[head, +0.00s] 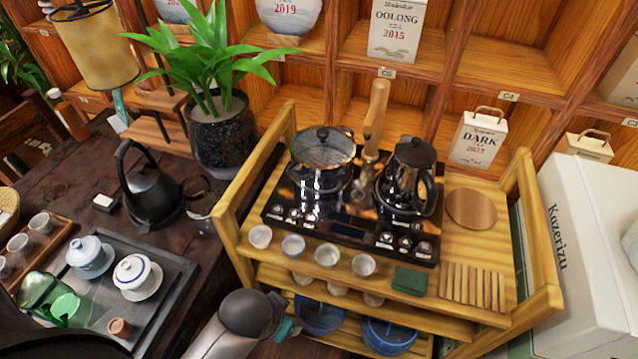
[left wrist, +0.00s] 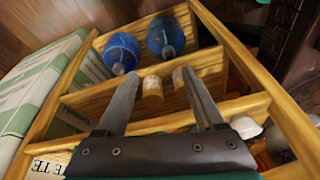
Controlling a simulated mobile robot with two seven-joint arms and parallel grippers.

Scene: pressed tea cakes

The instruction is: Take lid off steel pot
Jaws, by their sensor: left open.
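The steel pot (head: 318,178) stands on the left burner of the black cooktop, on top of the wooden cart. Its lid (head: 323,147), with a dark rim and black knob, sits on the pot. My left gripper is open and empty in the left wrist view (left wrist: 160,90), with its fingers spread toward the cart's shelves. In the head view only my grey left arm shows at the bottom, in front of the cart and below the pot; the fingers cannot be made out there. The pot is not visible in the left wrist view. My right gripper is not in view.
A dark kettle (head: 410,178) stands close right of the pot, with an upright wooden handle (head: 376,115) behind. Several small cups (head: 326,255) line the cart's front. A leafy plant (head: 215,80) and black kettle (head: 150,190) are left. Blue bottles (left wrist: 164,36) lie on a lower shelf.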

